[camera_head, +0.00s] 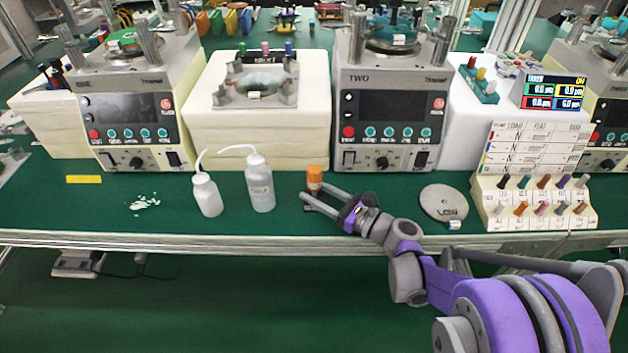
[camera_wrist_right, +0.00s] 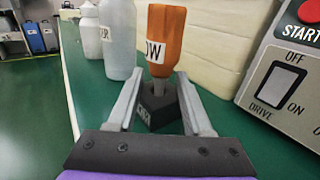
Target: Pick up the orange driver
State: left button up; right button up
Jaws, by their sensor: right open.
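The orange driver (camera_head: 315,178) stands upright on the green bench, handle up, in front of the gap beside the machine marked TWO. In the right wrist view the driver (camera_wrist_right: 164,40) has a white label on its handle, and its lower end sits in a small dark block (camera_wrist_right: 158,104). My right gripper (camera_head: 308,201) is open, with its fingers pointing at the driver. In the right wrist view the gripper (camera_wrist_right: 157,88) has one finger on each side of the block and the driver's lower end, apparently not closed on them. My left gripper is not in view.
Two white bottles (camera_head: 206,194) (camera_head: 260,182) stand left of the driver. A round grey plate (camera_head: 444,203) lies to the right, near a labelled rack of small drivers (camera_head: 535,208). Machine TWO (camera_head: 388,110) stands behind. The bench's front edge (camera_head: 250,241) is close.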

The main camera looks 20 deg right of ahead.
jog(key=shift+w+a, duration=0.3)
jog(key=shift+w, duration=0.05)
grip_shut()
jog(key=shift+r, duration=0.1)
